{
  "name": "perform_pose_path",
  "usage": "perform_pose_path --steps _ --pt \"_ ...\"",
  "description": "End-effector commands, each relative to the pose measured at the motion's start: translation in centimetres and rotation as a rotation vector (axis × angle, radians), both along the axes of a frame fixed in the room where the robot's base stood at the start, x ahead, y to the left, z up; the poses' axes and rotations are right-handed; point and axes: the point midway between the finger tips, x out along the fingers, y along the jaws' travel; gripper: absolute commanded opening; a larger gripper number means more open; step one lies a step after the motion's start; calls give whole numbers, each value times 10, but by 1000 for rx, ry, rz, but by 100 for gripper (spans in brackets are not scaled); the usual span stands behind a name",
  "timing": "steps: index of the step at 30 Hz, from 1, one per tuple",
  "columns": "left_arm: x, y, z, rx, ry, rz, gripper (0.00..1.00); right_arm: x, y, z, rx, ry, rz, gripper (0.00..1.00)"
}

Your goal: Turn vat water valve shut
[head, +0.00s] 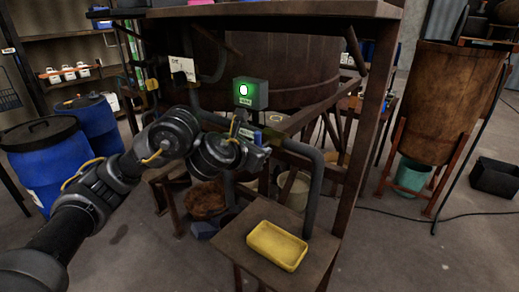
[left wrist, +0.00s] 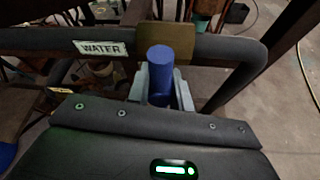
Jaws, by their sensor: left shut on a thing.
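The water valve has a brass-coloured body (left wrist: 180,40) on a dark grey pipe (left wrist: 230,47) with a white WATER label (left wrist: 100,48) to its left in the left wrist view. Its blue handle (left wrist: 160,62) points from the body toward the wrist camera, across the pipe's line in that picture. My left gripper (left wrist: 160,92) has its grey fingers on both sides of the handle and is shut on it. In the head view my left gripper (head: 262,148) is at the pipe under the vat (head: 290,75), and the arm hides much of the valve. My right gripper is not in view.
A grey box with a lit green lamp (head: 250,94) sits just above the gripper. A yellow tray (head: 277,246) lies on a low stand (head: 236,245) in front. Rusty frame posts (head: 363,130) stand to the right. Blue barrels (head: 45,165) stand at left.

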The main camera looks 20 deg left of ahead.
Motion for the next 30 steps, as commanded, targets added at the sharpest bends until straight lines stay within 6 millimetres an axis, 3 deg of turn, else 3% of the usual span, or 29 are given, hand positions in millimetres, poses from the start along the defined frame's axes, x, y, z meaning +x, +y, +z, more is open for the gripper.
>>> perform_pose_path --steps 4,5,9,20,25,30 --pt "0 0 1 2 -2 0 0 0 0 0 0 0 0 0" --pt "0 0 1 2 -2 0 25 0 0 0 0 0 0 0" --pt "0 0 1 0 -1 0 42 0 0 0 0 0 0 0" --pt "-4 1 4 -2 -2 0 42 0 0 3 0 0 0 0" --pt "-23 7 16 3 -6 -2 42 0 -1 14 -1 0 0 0" --pt "-50 17 31 6 -6 -1 42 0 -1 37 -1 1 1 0"
